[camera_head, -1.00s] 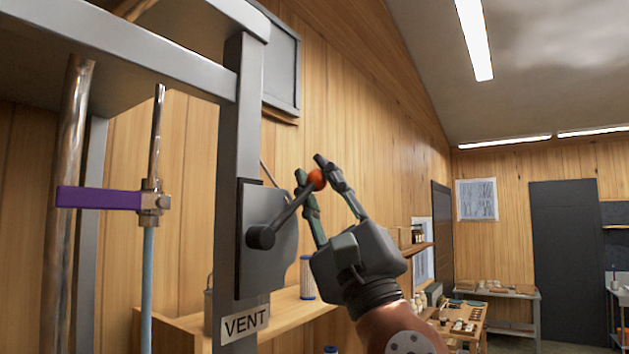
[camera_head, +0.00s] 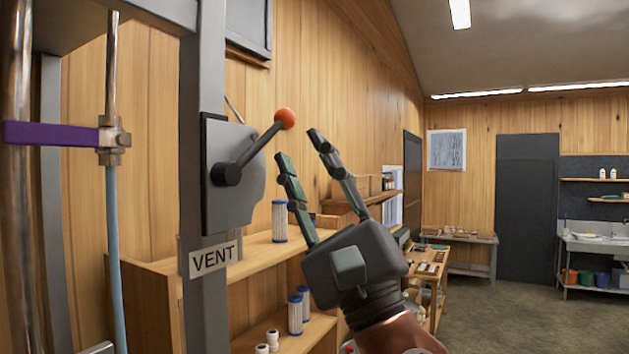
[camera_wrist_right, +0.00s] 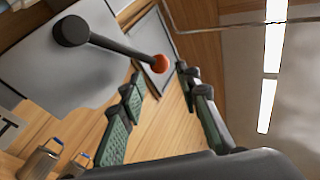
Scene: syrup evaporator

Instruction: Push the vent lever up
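The vent lever (camera_head: 256,147) is a dark bar with an orange-red ball knob (camera_head: 285,118). It pivots on a grey plate (camera_head: 214,190) on a metal post, above a "VENT" label (camera_head: 213,258), and slants up to the right. My right gripper (camera_head: 299,146) is open and empty, to the right of and slightly below the knob, apart from it in the head view. My left gripper is not in view.
A wooden shelf (camera_head: 150,290) with blue-and-white filter cartridges (camera_head: 279,221) stands behind and below the lever. A purple handle (camera_head: 50,133) on a pipe is at the left. Open floor (camera_head: 510,315) lies to the right.

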